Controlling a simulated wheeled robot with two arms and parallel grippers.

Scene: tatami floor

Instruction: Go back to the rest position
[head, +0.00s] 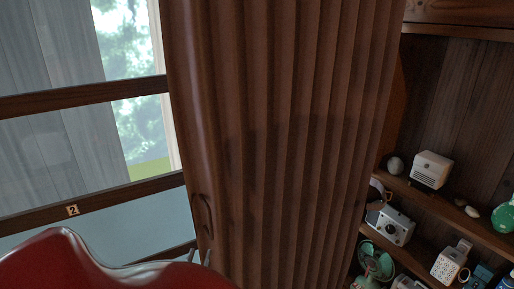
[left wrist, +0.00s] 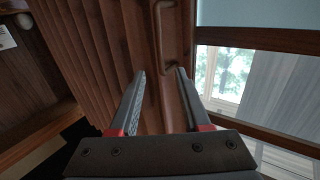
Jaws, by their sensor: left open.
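A brown ribbed folding door (head: 290,140) fills the middle of the head view, with a curved handle (head: 206,214) low on its left edge. My right gripper is in neither view.
Wooden shelves (head: 465,130) at the right hold a white box-shaped device (head: 432,169), a camera (head: 391,224), a green fan (head: 375,262) and a green round item (head: 504,217). A window with dark wooden bars (head: 90,96) is at the left.

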